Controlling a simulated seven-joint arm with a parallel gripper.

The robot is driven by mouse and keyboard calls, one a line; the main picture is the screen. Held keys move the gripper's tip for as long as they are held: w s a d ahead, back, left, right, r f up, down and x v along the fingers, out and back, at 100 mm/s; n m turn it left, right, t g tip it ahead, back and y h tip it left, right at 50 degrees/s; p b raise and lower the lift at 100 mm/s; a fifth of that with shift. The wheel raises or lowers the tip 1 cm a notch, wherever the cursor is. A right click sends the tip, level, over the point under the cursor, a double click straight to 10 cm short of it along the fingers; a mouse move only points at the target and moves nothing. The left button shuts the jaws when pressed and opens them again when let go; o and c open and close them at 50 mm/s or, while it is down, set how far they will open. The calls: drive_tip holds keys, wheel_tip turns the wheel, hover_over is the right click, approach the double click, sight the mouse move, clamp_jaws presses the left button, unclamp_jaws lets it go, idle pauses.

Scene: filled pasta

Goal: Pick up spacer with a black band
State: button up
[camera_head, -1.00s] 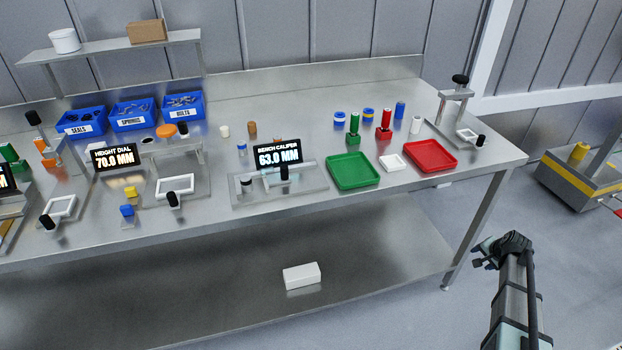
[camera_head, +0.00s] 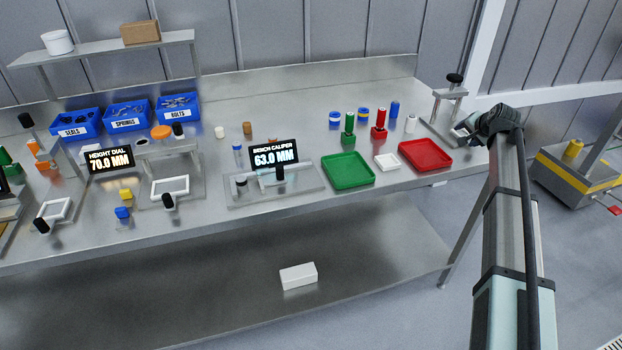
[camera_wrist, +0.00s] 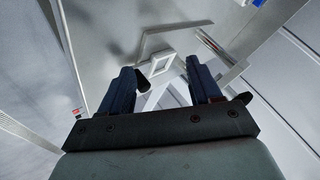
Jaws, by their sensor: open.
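No spacer with a clear black band can be made out at this size. A small pale piece with a dark top (camera_head: 241,185) stands at the left end of the bench caliper (camera_head: 300,182). Other small cylinders stand on the bench: a cream one (camera_head: 220,132), a brown one (camera_head: 247,128), a blue one (camera_head: 394,109) and a white one (camera_head: 410,124). My gripper (camera_wrist: 161,80) is open and empty in the wrist view. In the head view it is over the bench's right end, by the right-hand stand (camera_head: 449,94), far right of the caliper.
Blue bins (camera_head: 127,126) stand at the back left. The height dial display (camera_head: 109,159) is on the left. Bare bench (camera_head: 290,110) lies behind the caliper.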

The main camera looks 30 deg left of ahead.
drive_tip(key=s+a+r+n+g, duration=0.15)
drive_tip(key=s+a, duration=0.25)
drive_tip(key=a, duration=0.5)
drive_tip(key=s+a+r+n+g, duration=0.1)
drive_tip(key=s+a+n, duration=0.25)
drive_tip(key=a, duration=0.55)
drive_tip(key=n+g+h, duration=0.3)
drive_tip(key=n+g, duration=0.2)
drive_tip(key=n, duration=0.5)
approach(241, 178)
drive_tip(key=shift+w+a+f, duration=0.15)
drive_tip(key=shift+f, duration=1.35)
drive_tip(key=shift+w+a+f, duration=0.1)
drive_tip(key=shift+w+f, duration=0.05)
drive_tip(key=shift+f, duration=1.3)
drive_tip(key=shift+w+a+f, duration=0.15)
drive_tip(key=shift+f, duration=1.35)
clamp_jaws()
